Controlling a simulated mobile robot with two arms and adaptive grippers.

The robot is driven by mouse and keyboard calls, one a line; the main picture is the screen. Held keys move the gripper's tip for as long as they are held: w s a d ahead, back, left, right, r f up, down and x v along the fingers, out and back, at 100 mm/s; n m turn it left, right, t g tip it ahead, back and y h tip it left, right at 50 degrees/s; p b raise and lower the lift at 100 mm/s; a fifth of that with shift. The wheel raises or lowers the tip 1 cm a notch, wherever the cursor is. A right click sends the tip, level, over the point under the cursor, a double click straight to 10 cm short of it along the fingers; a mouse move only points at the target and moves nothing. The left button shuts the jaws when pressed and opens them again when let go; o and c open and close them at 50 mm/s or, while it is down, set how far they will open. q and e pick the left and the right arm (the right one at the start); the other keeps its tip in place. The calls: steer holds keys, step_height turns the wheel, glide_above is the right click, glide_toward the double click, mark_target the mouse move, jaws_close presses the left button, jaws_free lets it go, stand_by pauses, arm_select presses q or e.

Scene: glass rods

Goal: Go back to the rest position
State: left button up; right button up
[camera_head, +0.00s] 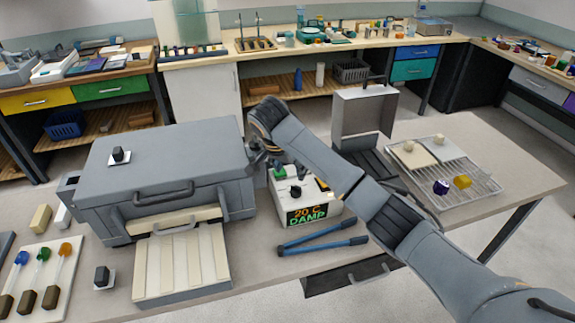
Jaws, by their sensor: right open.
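My right arm comes in from the lower right and reaches across the table. Its gripper (268,160) is at the middle, beside the right side of a large grey lidded case (165,165) and behind a small white control box (318,208). The gripper's fingers are small and partly hidden by the wrist. It is open and I see nothing held in it. My left gripper is not in view. A white board (40,285) at the lower left bears blue, green and amber coloured pieces on dark handles.
A slatted cream tray (180,262) sits in front of the case. Blue-handled pliers (322,246) lie before the control box, whose display reads 20 C DAMP. An open metal box (362,112) and a wire rack (475,190) are on the right. Benches line the back wall.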

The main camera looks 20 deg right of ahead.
steer(key=shift+v, duration=1.1)
